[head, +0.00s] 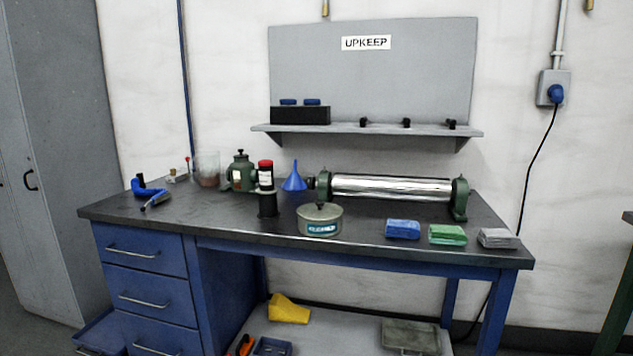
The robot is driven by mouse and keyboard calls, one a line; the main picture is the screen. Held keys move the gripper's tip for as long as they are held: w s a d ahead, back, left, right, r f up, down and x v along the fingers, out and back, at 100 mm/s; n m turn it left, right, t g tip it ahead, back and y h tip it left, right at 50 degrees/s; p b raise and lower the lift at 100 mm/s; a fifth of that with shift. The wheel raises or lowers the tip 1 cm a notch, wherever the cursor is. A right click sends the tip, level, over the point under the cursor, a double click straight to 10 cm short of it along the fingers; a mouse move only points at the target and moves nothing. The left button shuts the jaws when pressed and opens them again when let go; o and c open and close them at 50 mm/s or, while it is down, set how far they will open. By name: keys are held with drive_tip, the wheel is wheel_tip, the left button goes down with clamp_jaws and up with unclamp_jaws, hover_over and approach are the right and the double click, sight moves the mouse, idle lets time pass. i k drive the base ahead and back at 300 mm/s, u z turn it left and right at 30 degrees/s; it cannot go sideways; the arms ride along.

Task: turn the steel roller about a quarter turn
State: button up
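The steel roller (390,187) is a long shiny cylinder lying level toward the back right of the dark bench top. It is held between two green end stands, the right one (460,199) in plain view and the left one (324,185) partly hidden by nearby things. No mark that tells its turned position can be made out. My gripper is not in this view, and nothing is seen touching the roller.
In front of the roller on the bench (270,228) are a lidded round tin (320,222) and folded blue (403,229), green (447,235) and grey (498,238) cloths. A blue funnel (294,180) stands left of it. A shelf (385,130) juts out above.

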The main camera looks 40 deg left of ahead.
sight(422, 190)
drive_tip(key=k, duration=1.35)
drive_tip(key=u, duration=1.55)
drive_tip(key=i, duration=1.05)
